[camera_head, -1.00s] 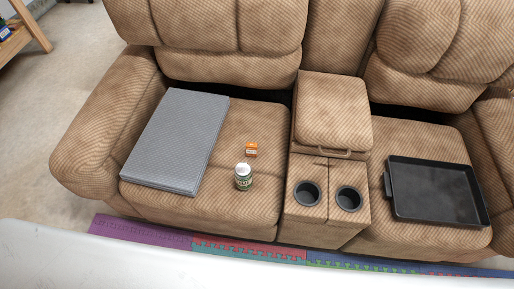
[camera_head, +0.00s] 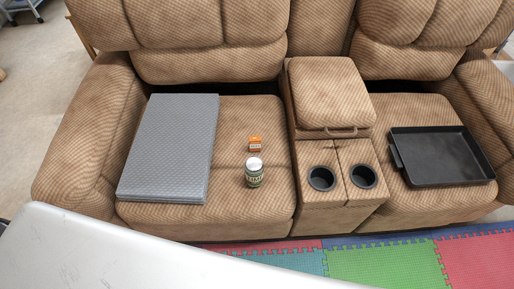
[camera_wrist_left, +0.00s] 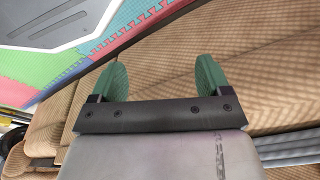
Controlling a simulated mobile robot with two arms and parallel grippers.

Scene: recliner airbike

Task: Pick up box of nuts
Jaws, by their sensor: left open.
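A small orange box (camera_head: 255,143), which I take to be the box of nuts, stands on the left seat of the brown recliner sofa (camera_head: 272,210). A can with a white lid (camera_head: 254,176) stands just in front of it. My left gripper (camera_wrist_left: 163,75) shows in the left wrist view, with two green fingers spread apart and nothing between them. Sofa fabric and floor mats lie behind the fingers there. Neither gripper is in the head view, so its distance to the box cannot be told.
A grey folded mat (camera_head: 170,150) lies left of the can. A centre console with two cup holders (camera_head: 322,178) divides the seats. A black tray (camera_head: 442,157) lies on the right seat. Coloured foam mats (camera_head: 385,262) cover the floor in front.

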